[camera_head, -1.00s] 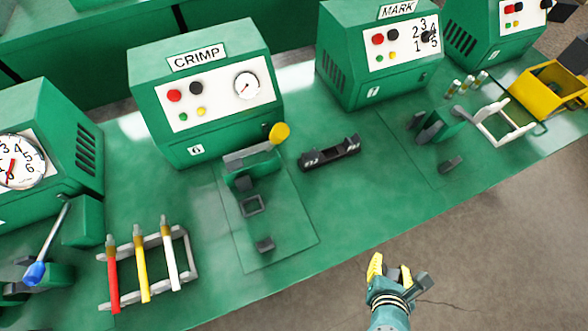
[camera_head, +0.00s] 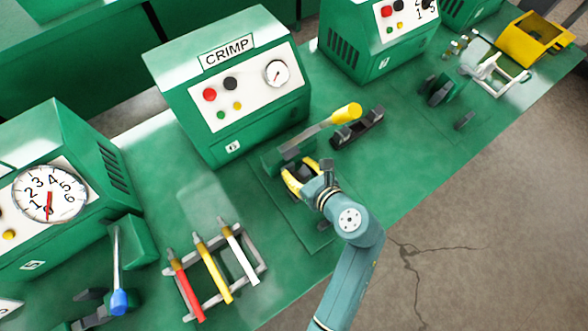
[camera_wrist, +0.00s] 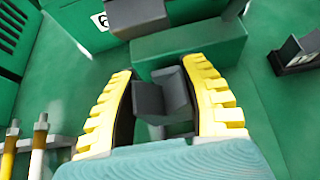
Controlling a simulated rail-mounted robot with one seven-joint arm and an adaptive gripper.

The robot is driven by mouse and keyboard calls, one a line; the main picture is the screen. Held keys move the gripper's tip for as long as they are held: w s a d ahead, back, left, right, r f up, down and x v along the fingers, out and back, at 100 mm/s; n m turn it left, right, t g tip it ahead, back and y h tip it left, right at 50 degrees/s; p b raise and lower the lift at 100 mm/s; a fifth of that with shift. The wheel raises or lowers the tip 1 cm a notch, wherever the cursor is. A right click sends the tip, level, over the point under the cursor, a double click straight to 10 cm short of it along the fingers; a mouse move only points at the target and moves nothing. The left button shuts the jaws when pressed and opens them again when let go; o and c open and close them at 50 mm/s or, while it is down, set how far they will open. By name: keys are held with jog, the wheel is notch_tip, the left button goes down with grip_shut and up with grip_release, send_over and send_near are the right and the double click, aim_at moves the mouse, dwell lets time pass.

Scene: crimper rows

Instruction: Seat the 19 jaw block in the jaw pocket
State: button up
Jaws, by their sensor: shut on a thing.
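My gripper (camera_head: 302,180) is at the crimp station, low over the plate in front of the lever press (camera_head: 290,150). In the wrist view, its yellow ribbed fingers (camera_wrist: 165,100) are closed around a grey block (camera_wrist: 178,92). No number can be read on this block. More grey surfaces lie around it, and I cannot tell them apart from the jaw pocket. The pocket is hidden behind my gripper in the head view, so I cannot tell whether the block is in it.
A black holder (camera_head: 358,132) stands right of the press; its yellow-tipped lever (camera_head: 345,114) reaches over towards it. The CRIMP machine (camera_head: 230,90) stands behind. A grey rack (camera_head: 262,266) with red, yellow and white handled tools is to the left.

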aim_at(298, 178)
jog(key=shift+r+p, duration=0.2)
jog(key=shift+p, duration=0.15)
notch_tip(298, 178, down, 6)
jog(key=b, duration=0.4)
jog(key=shift+p, duration=0.6)
dwell(1.3)
jog(key=shift+f+b, duration=0.9)
jog(key=shift+f, duration=0.55)
jog(key=o, duration=1.2)
jog(key=shift+o, duration=0.2)
jog(key=shift+f, duration=0.15)
